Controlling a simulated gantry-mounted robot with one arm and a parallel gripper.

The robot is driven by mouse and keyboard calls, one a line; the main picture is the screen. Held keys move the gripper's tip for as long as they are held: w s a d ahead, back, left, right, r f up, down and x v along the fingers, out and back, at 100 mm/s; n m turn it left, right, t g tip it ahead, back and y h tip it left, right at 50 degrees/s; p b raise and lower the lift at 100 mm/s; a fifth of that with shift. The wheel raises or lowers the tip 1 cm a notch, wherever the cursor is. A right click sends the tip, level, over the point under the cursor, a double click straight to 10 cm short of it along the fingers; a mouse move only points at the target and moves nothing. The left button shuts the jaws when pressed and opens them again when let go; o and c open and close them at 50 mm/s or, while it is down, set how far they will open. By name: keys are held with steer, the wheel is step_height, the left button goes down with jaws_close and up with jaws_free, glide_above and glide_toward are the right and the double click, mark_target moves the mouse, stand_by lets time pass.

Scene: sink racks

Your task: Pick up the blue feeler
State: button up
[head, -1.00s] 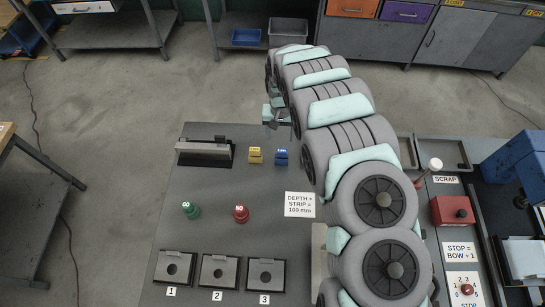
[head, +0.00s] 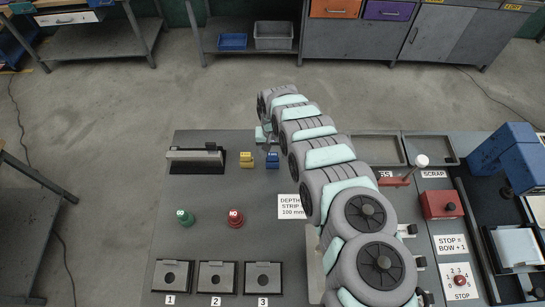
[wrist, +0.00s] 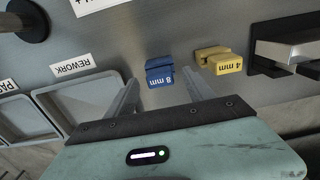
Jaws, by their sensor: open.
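The blue feeler (head: 272,160), a small block, sits on the grey bench near its far edge. In the wrist view the blue feeler (wrist: 160,73) shows its "8 mm" label upside down. My gripper (wrist: 160,90) is open and empty, its two fingers spread to either side of the line toward the blue feeler, which lies just beyond the fingertips. In the head view my gripper (head: 264,134) hangs just behind the blue feeler, partly hidden by my arm. I cannot tell its exact height.
A yellow "4 mm" feeler (head: 246,160) stands close beside the blue one. A dark fixture with a metal bar (head: 195,160) is further left. Green (head: 185,217) and red (head: 236,218) knobbed weights stand nearer. Grey trays (wrist: 30,125) lie left in the wrist view.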

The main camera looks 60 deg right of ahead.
mark_target(273, 160)
steer(key=shift+w+f, duration=0.1)
steer(key=shift+f, duration=0.75)
steer(key=shift+f+b, duration=0.3)
jaws_close()
